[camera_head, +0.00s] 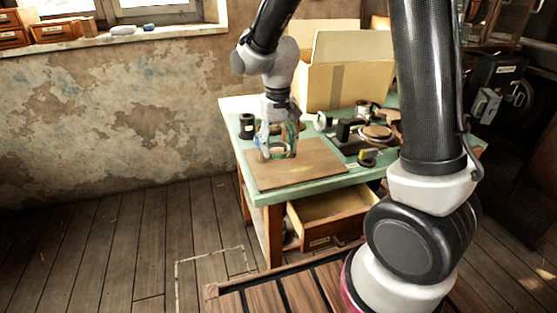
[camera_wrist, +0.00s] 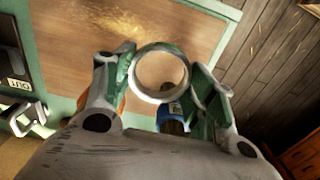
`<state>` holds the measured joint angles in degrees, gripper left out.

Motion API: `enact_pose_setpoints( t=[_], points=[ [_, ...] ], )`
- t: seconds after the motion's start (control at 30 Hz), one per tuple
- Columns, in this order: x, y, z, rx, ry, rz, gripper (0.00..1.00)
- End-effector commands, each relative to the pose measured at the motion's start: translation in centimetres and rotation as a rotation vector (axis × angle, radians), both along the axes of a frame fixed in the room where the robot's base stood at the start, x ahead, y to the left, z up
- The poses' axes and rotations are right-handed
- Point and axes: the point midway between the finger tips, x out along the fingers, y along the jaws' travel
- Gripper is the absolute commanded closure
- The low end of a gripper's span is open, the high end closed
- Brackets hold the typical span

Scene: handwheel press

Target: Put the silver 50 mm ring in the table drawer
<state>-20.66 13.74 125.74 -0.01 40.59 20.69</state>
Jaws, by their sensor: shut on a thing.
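My gripper (camera_head: 277,148) is above the wooden board on the green table (camera_head: 330,185). In the wrist view my gripper (camera_wrist: 160,78) is shut on the silver ring (camera_wrist: 160,51), a thin round band held between the two fingertips. The ring is small and hard to make out in the head view. The table drawer (camera_head: 325,214) is pulled open below the table's front edge, and its visible inside looks empty. The drawer lies below and to the right of my gripper in the head view.
The wooden board (camera_head: 312,170) lies under my gripper. A cardboard box (camera_head: 345,80) stands at the back of the table. A black spool (camera_head: 247,126) is at the left edge. A black press-like fixture (camera_head: 346,134) and round brown discs (camera_head: 377,132) are to the right.

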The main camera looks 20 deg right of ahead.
Motion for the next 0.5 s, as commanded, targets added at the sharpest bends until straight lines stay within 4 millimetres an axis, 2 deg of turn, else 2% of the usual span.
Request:
enact_pose_setpoints(
  t=[0.17,0.33,0.5],
  points=[
    [0.0,0.0,-1.6,-0.001,0.001,0.0,0.63],
    [0.0,0.0,-4.4,-0.001,0.003,0.0,0.63],
    [0.1,0.0,-5.5,0.0,-0.001,0.0,0.63]
  ],
)
